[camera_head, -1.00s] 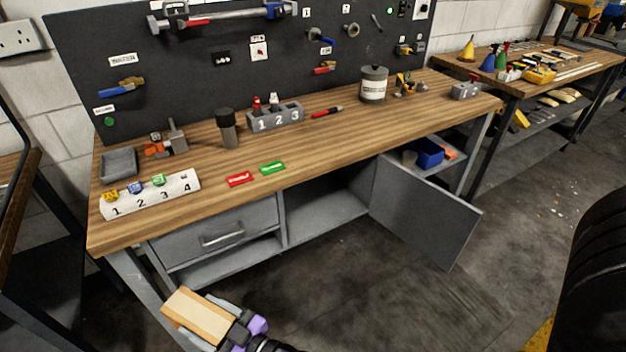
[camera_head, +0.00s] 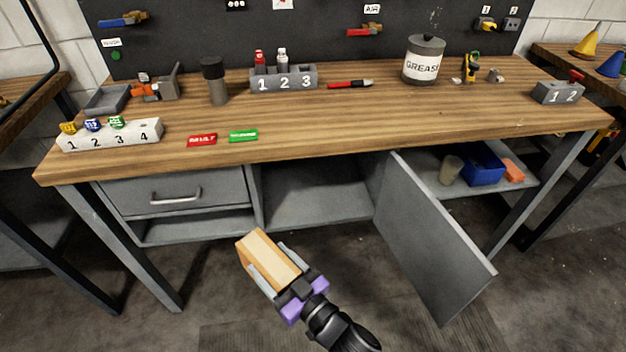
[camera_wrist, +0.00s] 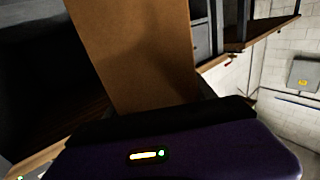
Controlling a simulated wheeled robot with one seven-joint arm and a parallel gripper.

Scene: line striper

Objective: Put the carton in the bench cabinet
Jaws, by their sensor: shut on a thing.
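The carton (camera_head: 267,257) is a tan box held between the fingers of my gripper (camera_head: 273,268), low in front of the bench in the head view. The carton (camera_wrist: 135,50) also fills the upper middle of the wrist view, above the purple gripper body. The bench cabinet (camera_head: 318,198) is the grey open compartment under the bench, right of the drawer. Its door (camera_head: 430,235) stands swung open toward me on the right. The carton is outside the cabinet, in front and to the left of its opening. The cabinet's inside looks empty where visible.
A grey drawer (camera_head: 175,190) is shut, with an open shelf below. A blue bin (camera_head: 482,166) and a cup (camera_head: 451,170) stand on the shelf right of the door. The benchtop (camera_head: 330,130) carries several items. The open door juts into the floor space on the right.

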